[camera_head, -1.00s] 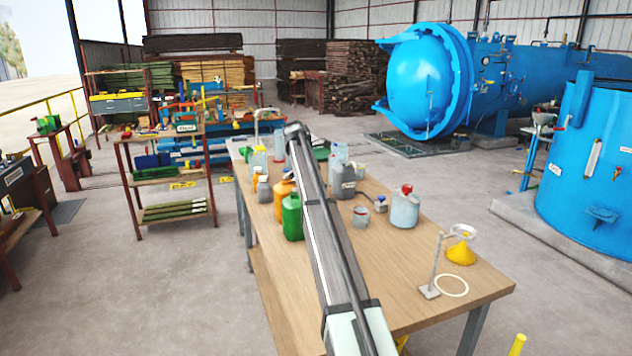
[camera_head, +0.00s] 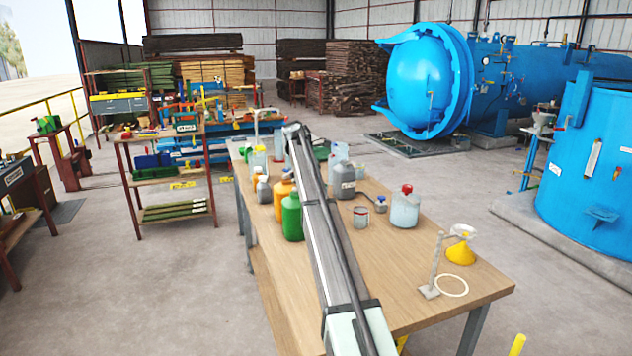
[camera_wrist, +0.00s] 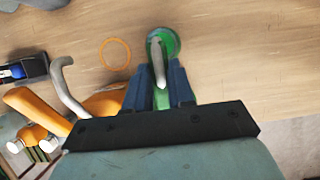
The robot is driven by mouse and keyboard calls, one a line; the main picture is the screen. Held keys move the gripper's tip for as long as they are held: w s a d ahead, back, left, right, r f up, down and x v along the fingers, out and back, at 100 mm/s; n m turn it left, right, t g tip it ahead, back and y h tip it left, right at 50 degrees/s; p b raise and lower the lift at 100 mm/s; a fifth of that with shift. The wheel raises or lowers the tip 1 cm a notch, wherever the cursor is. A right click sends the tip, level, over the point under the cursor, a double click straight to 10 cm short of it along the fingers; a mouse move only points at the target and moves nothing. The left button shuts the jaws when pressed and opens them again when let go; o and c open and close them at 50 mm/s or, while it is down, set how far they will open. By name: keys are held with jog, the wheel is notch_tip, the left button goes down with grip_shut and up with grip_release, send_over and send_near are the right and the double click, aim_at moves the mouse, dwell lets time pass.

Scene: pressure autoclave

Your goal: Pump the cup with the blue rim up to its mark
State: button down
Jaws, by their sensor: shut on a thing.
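In the wrist view, my gripper (camera_wrist: 162,90) is shut on a green dispenser (camera_wrist: 165,42) with a pale curved spout (camera_wrist: 158,62). The dispenser is seen from above, between the dark blue fingers. In the head view the gripper is hidden behind my arm. A small clear cup (camera_head: 361,217) with a reddish rim stands on the bench right of my arm. A small blue-grey thing (camera_head: 380,203) sits just behind it; I cannot tell whether it is the cup with the blue rim. No fill mark is readable.
The wooden bench (camera_head: 400,265) holds several bottles, including a green one (camera_head: 292,217) and a red-capped one (camera_head: 405,208). An orange ring (camera_wrist: 115,54) lies on the wood beside the dispenser.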

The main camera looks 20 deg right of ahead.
jog(key=shift+a+r, duration=0.1)
jog(key=shift+a+r+h, duration=0.4)
jog(key=shift+r+h, duration=0.15)
jog(key=shift+h, duration=0.45)
jog(key=shift+a+r+h, duration=0.35)
jog(key=shift+r+h, duration=0.2)
jog(key=shift+h, duration=0.45)
jog(key=shift+a+r+h, duration=0.4)
jog(key=shift+r+h, duration=0.15)
jog(key=shift+h, duration=0.45)
jog(key=c, duration=1)
grip_release()
jog(key=shift+o, duration=0.2)
jog(key=v, duration=1.3)
jog(key=shift+a+r, duration=0.25)
jog(key=shift+a, duration=0.1)
